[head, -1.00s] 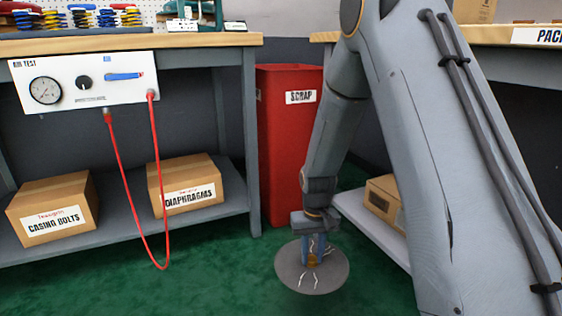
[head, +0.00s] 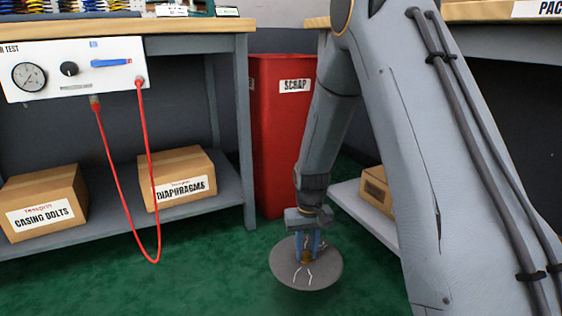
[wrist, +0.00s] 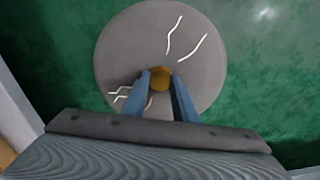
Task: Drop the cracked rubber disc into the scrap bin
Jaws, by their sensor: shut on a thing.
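The cracked rubber disc (head: 300,277) is grey and round with white crack lines. It hangs low over the green floor in the head view, and it fills the middle of the wrist view (wrist: 185,50). My gripper (head: 309,250) points down and is shut on the brass-coloured hub at the disc's centre; its blue fingers also show in the wrist view (wrist: 161,88). The red scrap bin (head: 283,150), labelled SCRAP, stands behind the disc and a little left of my arm. My arm hides part of its right side. The inside of the bin is not visible.
A workbench (head: 150,27) with a test panel (head: 75,68) is at left, a red hose (head: 150,190) looping from it. Cardboard boxes (head: 178,178) sit on its lower shelf. A packing bench (head: 480,34) is at right, with a box (head: 376,187) on its low shelf. Green floor (head: 200,285) is open in front.

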